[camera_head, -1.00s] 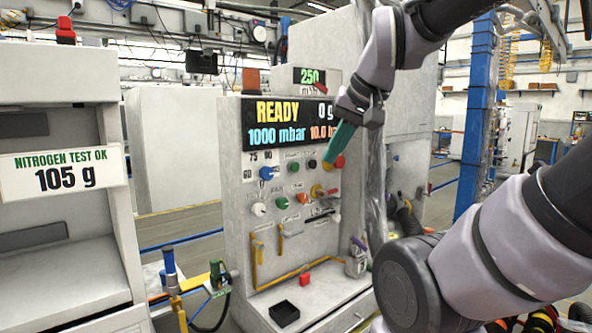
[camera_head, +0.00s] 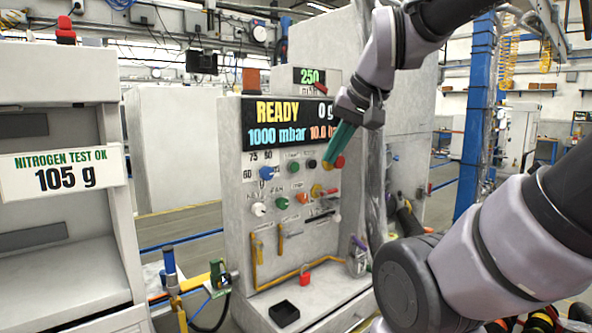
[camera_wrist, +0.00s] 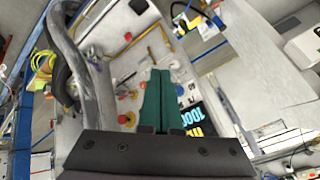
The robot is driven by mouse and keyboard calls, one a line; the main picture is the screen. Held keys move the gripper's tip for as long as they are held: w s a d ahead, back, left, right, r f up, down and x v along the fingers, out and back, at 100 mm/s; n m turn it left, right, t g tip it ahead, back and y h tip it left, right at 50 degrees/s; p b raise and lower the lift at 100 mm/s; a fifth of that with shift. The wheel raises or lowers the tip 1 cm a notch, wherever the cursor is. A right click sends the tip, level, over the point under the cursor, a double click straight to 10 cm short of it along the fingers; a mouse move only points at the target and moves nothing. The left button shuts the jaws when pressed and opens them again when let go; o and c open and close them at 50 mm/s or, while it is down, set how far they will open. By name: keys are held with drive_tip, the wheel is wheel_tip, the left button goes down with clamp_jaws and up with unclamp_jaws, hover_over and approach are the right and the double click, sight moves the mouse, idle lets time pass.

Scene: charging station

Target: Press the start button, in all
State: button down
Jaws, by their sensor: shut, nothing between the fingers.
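The control panel (camera_head: 240,225) stands in the middle of the head view, with a screen (camera_head: 290,124) reading READY. Two green buttons show on it, an upper one (camera_head: 294,167) and a lower one (camera_head: 282,203). Their labels are too small to read surely, so I cannot tell which is the start button. My gripper (camera_head: 331,160), with green fingers, is shut and empty in front of the panel's upper right, pointing down-left. Its tips overlap the panel next to a red button (camera_head: 340,162). In the wrist view the fingers (camera_wrist: 158,75) hide part of the panel.
A blue knob (camera_head: 266,173), white knob (camera_head: 258,209) and orange button (camera_head: 302,198) are nearby. A test cabinet (camera_head: 60,80) stands left. A pillar (camera_head: 377,190) rises right of the panel.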

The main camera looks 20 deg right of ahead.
sight(294, 167)
idle(0.7)
drive_tip(key=w+d+f+n+t+h, duration=0.1)
drive_tip(key=w+d+f, duration=0.2)
drive_tip(key=w, duration=0.8)
drive_tip(key=w+d+f+t+h, duration=0.1)
drive_tip(key=w+d+f, duration=0.3)
drive_tip(key=w, duration=0.7)
drive_tip(key=w+d+f+n+t+h, duration=0.1)
drive_tip(key=w+d+f, duration=0.2)
drive_tip(key=w, duration=0.8)
wheel_tip(294, 167, down, 2)
drive_tip(key=shift+w+d+f+n+h, duration=0.1)
drive_tip(key=shift+w+d+n+h, duration=0.15)
drive_tip(key=shift+w+n+h, duration=0.05)
drive_tip(key=w+a, duration=0.3)
drive_tip(key=w, duration=0.5)
drive_tip(key=shift+a, duration=0.2)
drive_tip(key=shift+w, duration=0.2)
drive_tip(key=shift+w+a, duration=0.15)
drive_tip(key=shift+w, duration=0.1)
